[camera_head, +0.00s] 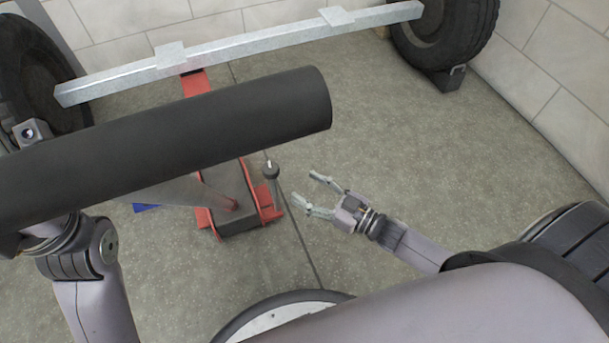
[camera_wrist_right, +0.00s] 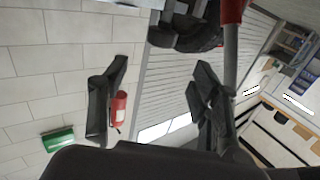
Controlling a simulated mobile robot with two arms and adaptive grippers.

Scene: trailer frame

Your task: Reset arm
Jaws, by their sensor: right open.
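My right gripper (camera_head: 304,187) is open and empty above the floor, just right of the red floor jack (camera_head: 270,206) in the head view. Its two spread fingers also show in the right wrist view (camera_wrist_right: 160,64), with nothing between them. A large dark cylinder (camera_head: 190,140), apparently the jack's handle grip, crosses the head view from the left. A grey rod (camera_head: 205,197) runs from under it to the jack. My left arm comes in at the lower left.
A metal axle beam (camera_head: 250,45) spans between the left tyre (camera_head: 35,70) and right tyre (camera_head: 455,30). A dark chock (camera_head: 445,78) sits by the right tyre. The floor (camera_head: 400,140) right of the jack is clear. A red fire extinguisher (camera_wrist_right: 118,108) and green box (camera_wrist_right: 58,140) are by the wall.

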